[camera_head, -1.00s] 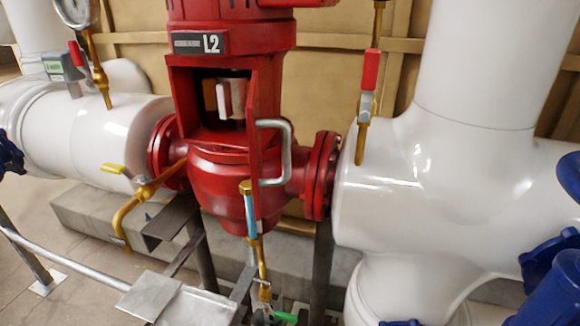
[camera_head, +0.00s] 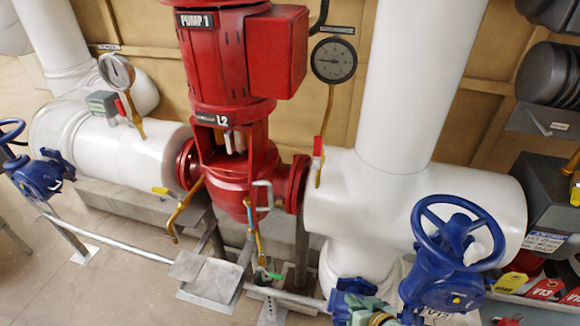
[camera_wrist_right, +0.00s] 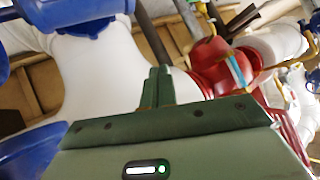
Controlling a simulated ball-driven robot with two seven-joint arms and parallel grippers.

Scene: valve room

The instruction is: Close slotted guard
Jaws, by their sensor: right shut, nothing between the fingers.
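The guard (camera_head: 254,150) is a red panel with a bent grey handle (camera_head: 264,190) on the red pump labelled L2. It stands swung out at the right side of a window-like opening (camera_head: 228,140). Pale parts show inside the opening. Its slots cannot be made out. My right gripper (camera_head: 358,303) is green, low in the head view, right of and nearer than the pump. In the right wrist view its fingers (camera_wrist_right: 157,88) are together and empty, apart from the red pump body (camera_wrist_right: 212,62). My left gripper is out of view.
A blue handwheel valve (camera_head: 455,240) stands right of my right gripper, with another (camera_head: 40,170) at far left. White pipes (camera_head: 400,195) flank the pump. A metal rail (camera_head: 125,245) crosses in front. Tags and grey boxes (camera_head: 550,200) are at right.

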